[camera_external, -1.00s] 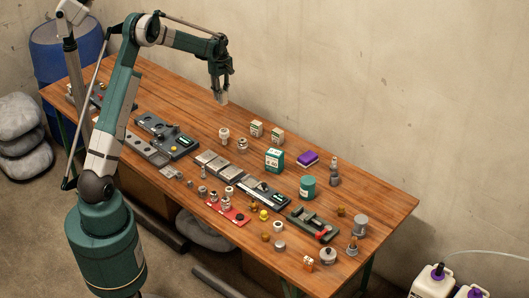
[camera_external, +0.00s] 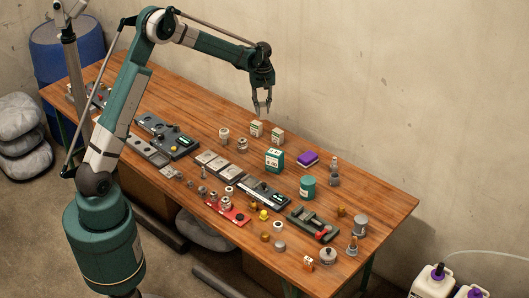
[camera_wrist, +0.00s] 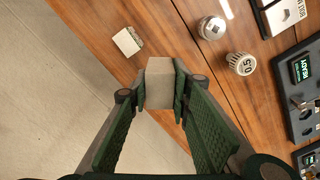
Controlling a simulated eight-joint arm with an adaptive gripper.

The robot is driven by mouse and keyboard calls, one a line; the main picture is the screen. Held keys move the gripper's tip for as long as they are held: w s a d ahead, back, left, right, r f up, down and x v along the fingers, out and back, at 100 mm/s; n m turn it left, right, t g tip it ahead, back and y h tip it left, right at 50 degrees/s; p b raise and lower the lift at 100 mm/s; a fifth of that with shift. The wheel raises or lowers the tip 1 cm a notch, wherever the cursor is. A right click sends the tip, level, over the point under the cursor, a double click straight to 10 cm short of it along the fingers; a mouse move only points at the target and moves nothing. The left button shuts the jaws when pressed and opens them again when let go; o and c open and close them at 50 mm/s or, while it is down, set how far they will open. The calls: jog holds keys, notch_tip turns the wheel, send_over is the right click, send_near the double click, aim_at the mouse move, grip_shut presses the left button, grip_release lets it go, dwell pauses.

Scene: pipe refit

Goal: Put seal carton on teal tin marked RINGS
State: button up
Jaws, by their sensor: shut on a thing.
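My gripper (camera_external: 262,108) is in the air over the back of the table, above and slightly behind two small cartons. In the wrist view its fingers (camera_wrist: 159,88) are shut on a plain pale carton (camera_wrist: 159,76), with no label visible on the faces shown. A teal box-shaped tin (camera_external: 274,160) with a white label stands mid-table, right of and below my gripper in the outside view. I cannot read RINGS on either.
Two pale cartons (camera_external: 256,128) (camera_external: 277,136) stand below my gripper; one shows in the wrist view (camera_wrist: 128,41). A silver jar (camera_wrist: 212,28) and a 0.5-marked cylinder (camera_wrist: 241,63) are nearby. A purple-topped block (camera_external: 308,158) lies right of the box-shaped tin.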

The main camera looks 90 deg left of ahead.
jog(key=w+d+r+m+p, duration=0.1)
jog(key=w+d+r+m, duration=0.15)
jog(key=w+d, duration=0.5)
jog(key=w+d+r+m+p, duration=0.1)
jog(key=w+d+m+p, duration=0.2)
jog(key=d, duration=0.8)
notch_tip(320, 180, up, 2)
jog(key=r+m+p, duration=0.1)
jog(key=m, duration=0.4)
send_over(308, 179)
jog(key=shift+d+f, duration=0.15)
jog(key=shift+f, duration=0.1)
jog(key=shift+f, duration=0.2)
jog(key=shift+f, duration=2.95)
jog(key=shift+f, duration=1.9)
jog(key=shift+f, duration=0.15)
